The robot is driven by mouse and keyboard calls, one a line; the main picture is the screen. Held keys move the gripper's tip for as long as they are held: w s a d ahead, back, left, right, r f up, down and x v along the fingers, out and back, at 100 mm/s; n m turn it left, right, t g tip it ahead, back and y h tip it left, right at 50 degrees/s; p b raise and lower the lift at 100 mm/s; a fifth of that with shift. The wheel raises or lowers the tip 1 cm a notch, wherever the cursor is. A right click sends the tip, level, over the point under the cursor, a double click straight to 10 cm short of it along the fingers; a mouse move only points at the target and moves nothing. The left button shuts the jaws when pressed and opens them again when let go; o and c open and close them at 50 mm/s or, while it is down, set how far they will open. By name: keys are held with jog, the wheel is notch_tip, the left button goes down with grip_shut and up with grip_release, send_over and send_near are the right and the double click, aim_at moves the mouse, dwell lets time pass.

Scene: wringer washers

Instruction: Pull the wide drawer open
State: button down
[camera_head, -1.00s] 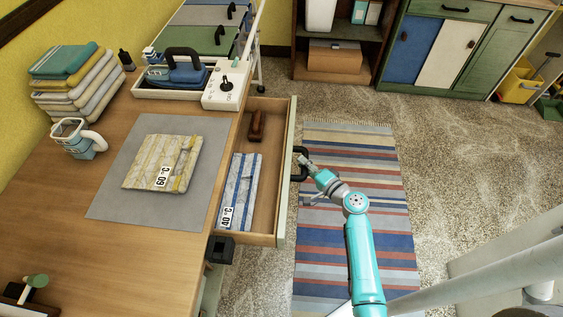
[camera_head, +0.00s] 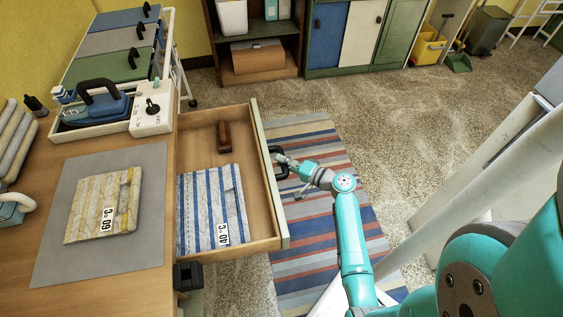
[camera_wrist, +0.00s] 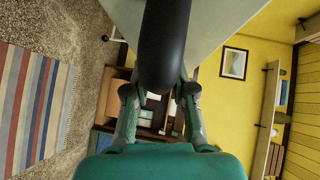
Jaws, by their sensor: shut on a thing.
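The wide drawer (camera_head: 262,165) stands pulled out from the wooden table, with its inside largely in view. In it lie a folded blue-striped cloth (camera_head: 212,205) tagged 40 °C and a brown brush-like block (camera_head: 224,137). My gripper (camera_head: 283,165) is at the black handle (camera_head: 277,152) on the drawer's front and is shut on it. In the wrist view the dark handle (camera_wrist: 163,50) runs between the fingers (camera_wrist: 158,98). The exact contact of the fingertips is partly hidden behind the handle.
On the table lie a grey mat (camera_head: 135,248) with a folded 60 °C cloth (camera_head: 104,203) and a tray with a blue iron (camera_head: 97,104). A striped rug (camera_head: 318,215) covers the floor beside the drawer. Cabinets (camera_head: 360,38) stand at the back.

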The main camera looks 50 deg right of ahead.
jog(key=shift+s+d+f, duration=0.1)
jog(key=shift+s+d, duration=0.05)
jog(key=shift+d, duration=0.05)
jog(key=c, duration=0.9)
grip_release()
jog(key=shift+c, duration=0.2)
jog(key=v, duration=0.7)
jog(key=shift+s, duration=0.3)
